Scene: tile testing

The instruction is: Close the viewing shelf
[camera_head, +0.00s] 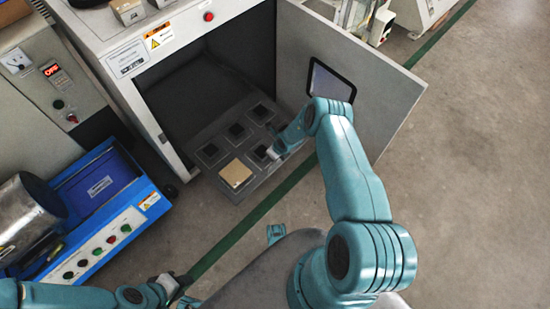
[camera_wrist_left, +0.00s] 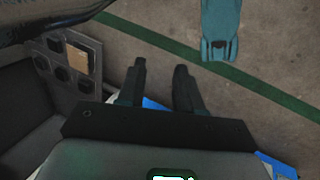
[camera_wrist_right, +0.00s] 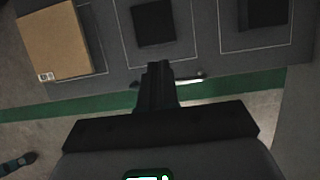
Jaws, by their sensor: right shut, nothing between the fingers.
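The viewing shelf (camera_head: 215,172) is a grey panel with several dark square pads, extending out of the open cabinet (camera_head: 205,75). A tan square tile (camera_head: 236,174) lies on its front part. The shelf also shows in the left wrist view (camera_wrist_left: 88,43) and up close in the right wrist view (camera_wrist_right: 205,62). My right gripper (camera_head: 272,153) is at the shelf's front right, its shut fingers (camera_wrist_right: 158,68) by the front edge; contact is unclear. A thin pale bar (camera_wrist_right: 190,80) shows beside them. My left gripper (camera_head: 182,284) is open and empty, low and away from the shelf.
The cabinet door (camera_head: 378,85) stands open on the right, close to my right arm. A blue machine (camera_head: 105,200) with buttons and a metal cylinder (camera_head: 25,215) stand at the left. The floor (camera_head: 470,180) at the right is clear.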

